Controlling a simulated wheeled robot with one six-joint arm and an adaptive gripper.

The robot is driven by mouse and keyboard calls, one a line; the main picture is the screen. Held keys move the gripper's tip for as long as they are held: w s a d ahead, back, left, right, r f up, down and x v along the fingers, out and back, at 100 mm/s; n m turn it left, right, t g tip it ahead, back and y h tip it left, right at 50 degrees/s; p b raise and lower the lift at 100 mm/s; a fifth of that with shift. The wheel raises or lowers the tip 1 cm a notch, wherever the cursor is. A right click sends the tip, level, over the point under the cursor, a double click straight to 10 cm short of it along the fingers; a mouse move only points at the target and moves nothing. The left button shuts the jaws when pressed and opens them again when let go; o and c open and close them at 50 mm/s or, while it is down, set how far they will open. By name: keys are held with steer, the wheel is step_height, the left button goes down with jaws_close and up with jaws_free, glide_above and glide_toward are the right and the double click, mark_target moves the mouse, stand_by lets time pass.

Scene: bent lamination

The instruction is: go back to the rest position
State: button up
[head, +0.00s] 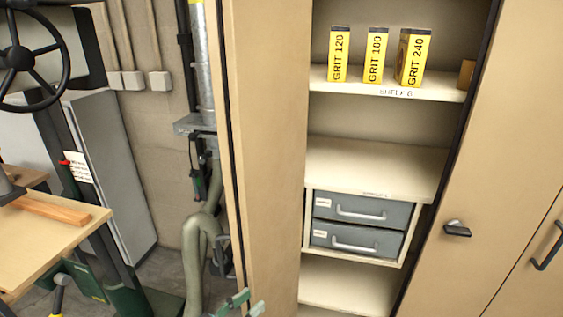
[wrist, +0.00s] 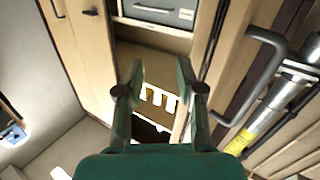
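My gripper (head: 246,304) shows at the bottom edge of the head view, by the lower part of the open cabinet door (head: 262,130). Only its green fingertips are in that view. In the wrist view my gripper (wrist: 158,78) has its two green fingers spread apart, with nothing between them. Behind the gap, the cabinet interior and a grey drawer (wrist: 158,10) show. I cannot tell whether the fingers touch the door.
The open cabinet holds yellow grit boxes (head: 375,55) on a shelf and two grey drawers (head: 360,222). A dark handle (head: 222,256) is on the open door. A grey-green hose (head: 193,262) stands left of it.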

steer(key=d+f+n+t+y, duration=0.1)
steer(key=d+f+n+y, duration=0.25)
steer(key=d+f, duration=0.45)
steer(key=s+d+f+n+g+y, duration=0.1)
steer(key=s+d+f+n+y, duration=0.25)
steer(key=s+d+f, duration=0.45)
steer(key=s+d+f+n+g+y, duration=0.1)
steer(key=s+d+f+n+y, duration=0.3)
steer(key=f, duration=0.5)
steer(key=s+d+r+y, duration=0.1)
steer(key=s+d+r, duration=0.1)
steer(key=s, duration=0.6)
steer(key=s+d+r+y, duration=0.1)
steer(key=s+d, duration=0.1)
steer(key=s, duration=0.6)
steer(key=s+d+r+m+t, duration=0.1)
steer(key=s+r+m+t, duration=0.2)
steer(key=s+r, duration=0.7)
step_height(320, 180, up, 4)
steer(key=shift+d+f+h, duration=0.25)
steer(key=shift+d+h, duration=0.05)
steer(key=shift+d, duration=0.1)
